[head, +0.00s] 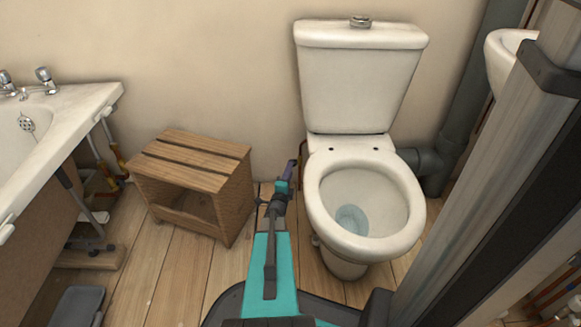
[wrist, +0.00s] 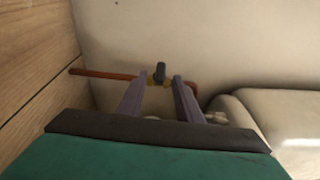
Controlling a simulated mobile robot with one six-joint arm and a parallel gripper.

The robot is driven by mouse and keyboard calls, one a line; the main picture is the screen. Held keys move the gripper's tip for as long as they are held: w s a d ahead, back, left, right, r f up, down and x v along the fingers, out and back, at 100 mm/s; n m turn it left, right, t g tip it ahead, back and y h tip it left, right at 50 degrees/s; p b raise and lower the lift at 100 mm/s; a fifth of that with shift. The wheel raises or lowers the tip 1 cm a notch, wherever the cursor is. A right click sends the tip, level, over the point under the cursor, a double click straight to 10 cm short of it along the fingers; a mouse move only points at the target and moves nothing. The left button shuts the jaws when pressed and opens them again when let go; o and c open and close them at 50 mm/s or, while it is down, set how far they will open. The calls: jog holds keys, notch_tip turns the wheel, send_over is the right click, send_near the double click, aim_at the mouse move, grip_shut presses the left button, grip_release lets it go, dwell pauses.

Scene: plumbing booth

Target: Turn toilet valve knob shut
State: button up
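The valve knob (wrist: 160,72) is a small dark knob on a brass valve body, in line with a copper pipe (wrist: 105,73) against the wall. In the wrist view my gripper (wrist: 160,80) has its two purple fingers apart, with the valve between or just beyond their tips. I cannot tell whether they touch it. In the head view my gripper (head: 286,172) reaches low between the wooden crate and the toilet (head: 365,200), and the knob is hidden there. Part of the copper pipe shows at the toilet's left side.
A slatted wooden crate (head: 190,180) stands close on the left, and the toilet pedestal is close on the right. The wall (wrist: 210,40) is right behind the valve. A bath (head: 60,120) is at far left; a basin (head: 505,60) is at upper right.

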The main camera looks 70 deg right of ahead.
jog(key=s+a+p, duration=0.1)
jog(key=a+p, duration=0.1)
jog(key=a, duration=0.6)
jog(key=shift+p, duration=0.4)
jog(key=shift+s, duration=0.1)
